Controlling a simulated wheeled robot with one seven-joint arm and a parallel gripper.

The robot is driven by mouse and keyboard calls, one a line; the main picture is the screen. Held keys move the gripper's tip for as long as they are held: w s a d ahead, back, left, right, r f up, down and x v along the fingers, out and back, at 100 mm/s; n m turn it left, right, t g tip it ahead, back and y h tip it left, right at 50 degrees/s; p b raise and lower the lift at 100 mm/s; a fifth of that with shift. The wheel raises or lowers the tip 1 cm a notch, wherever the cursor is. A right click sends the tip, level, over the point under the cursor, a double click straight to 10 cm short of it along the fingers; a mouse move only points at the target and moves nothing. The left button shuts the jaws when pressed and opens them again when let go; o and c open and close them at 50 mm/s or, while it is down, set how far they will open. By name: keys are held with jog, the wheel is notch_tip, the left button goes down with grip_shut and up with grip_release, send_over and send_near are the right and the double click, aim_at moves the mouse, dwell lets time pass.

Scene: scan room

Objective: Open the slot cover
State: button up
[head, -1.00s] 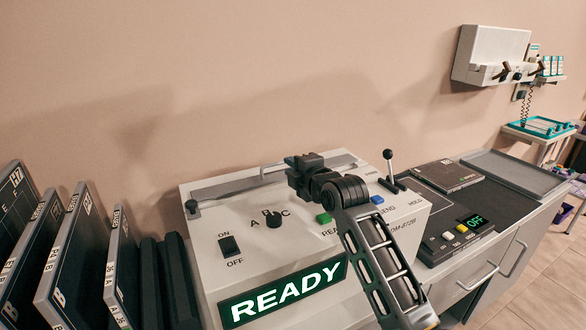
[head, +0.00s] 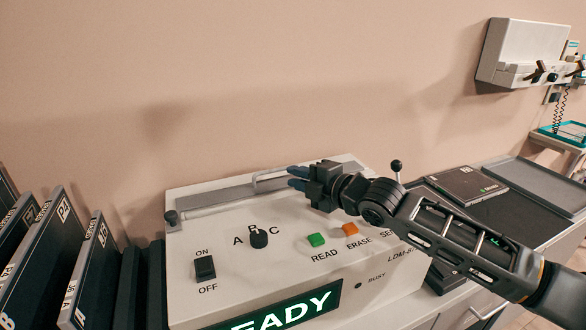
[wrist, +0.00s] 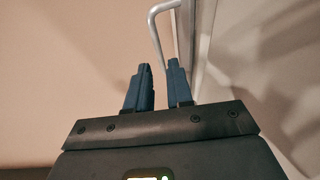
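The slot cover (head: 215,199) is a long grey strip along the back of the white machine's top, and it lies flat there. Its pale bar handle (head: 262,177) rises from it; the handle also shows in the wrist view (wrist: 156,28). My gripper (head: 291,178) is just right of the handle, over the cover's right part. My gripper hides part of the cover.
The white machine (head: 185,280) has a switch, a dial and coloured buttons on its front slope. Dark upright cassettes (head: 90,265) stand at its left. A lever (head: 397,168) stands behind my arm, and a dark cassette (head: 467,184) lies on the right counter.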

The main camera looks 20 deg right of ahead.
aim_at(278, 171)
jog(key=shift+p+x, duration=0.6)
jog(key=shift+x, duration=3.2)
jog(key=shift+c, duration=0.5)
grip_shut()
